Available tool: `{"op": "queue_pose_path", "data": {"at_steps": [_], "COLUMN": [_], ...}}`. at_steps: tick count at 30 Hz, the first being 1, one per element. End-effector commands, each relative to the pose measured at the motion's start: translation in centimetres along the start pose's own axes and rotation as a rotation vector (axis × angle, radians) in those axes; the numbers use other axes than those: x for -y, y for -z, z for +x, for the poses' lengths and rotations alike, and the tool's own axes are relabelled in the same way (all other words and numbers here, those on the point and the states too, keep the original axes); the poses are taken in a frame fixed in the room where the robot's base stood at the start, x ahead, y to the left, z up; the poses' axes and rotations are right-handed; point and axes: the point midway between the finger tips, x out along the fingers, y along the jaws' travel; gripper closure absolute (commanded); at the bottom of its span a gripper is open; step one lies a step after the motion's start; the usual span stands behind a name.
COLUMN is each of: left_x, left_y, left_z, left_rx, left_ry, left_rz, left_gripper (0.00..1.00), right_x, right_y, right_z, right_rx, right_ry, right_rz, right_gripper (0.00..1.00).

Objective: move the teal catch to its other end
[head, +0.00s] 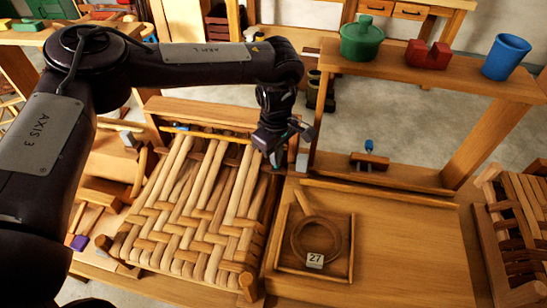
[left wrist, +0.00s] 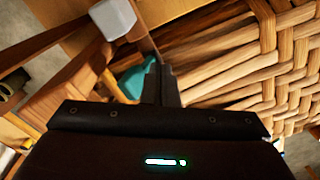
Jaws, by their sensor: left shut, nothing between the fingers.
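The teal catch (head: 277,169) shows only as a small sliver at the right back corner of the woven bark seat (head: 190,225), below my left gripper. In the left wrist view the teal catch (left wrist: 132,80) lies just left of the fingers, partly hidden by the gripper body. My left gripper (head: 275,158) is shut and empty, its fingertips (left wrist: 161,80) together beside the catch. I cannot tell whether they touch it. My right gripper is in neither view.
A grey-white block (head: 302,161) stands just right of the catch; it also shows in the left wrist view (left wrist: 113,18). A tray (head: 350,270) with a ring and a tag "27" lies to the right. A raised shelf (head: 440,75) holds a green pot, red block and blue cup.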

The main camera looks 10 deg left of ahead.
Motion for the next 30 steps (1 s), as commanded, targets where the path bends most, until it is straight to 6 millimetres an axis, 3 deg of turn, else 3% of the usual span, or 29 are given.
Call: {"op": "queue_pose_path", "data": {"at_steps": [1,18,30], "left_x": [0.1,1.0,1.1], "left_y": [0.0,-0.6,-0.6], "left_z": [-1.0,-6.6,-6.9], "left_rx": [0.000,0.000,-0.001], "left_ry": [-0.001,-0.001,0.000], "left_rz": [0.000,0.000,-0.001], "left_gripper": [1.00,1.00,1.00], "right_x": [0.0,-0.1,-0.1], "right_y": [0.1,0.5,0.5], "right_z": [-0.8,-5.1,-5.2], "right_rx": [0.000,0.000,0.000], "right_ry": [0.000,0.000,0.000], "right_rz": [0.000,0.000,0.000], "right_gripper": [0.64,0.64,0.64]}}
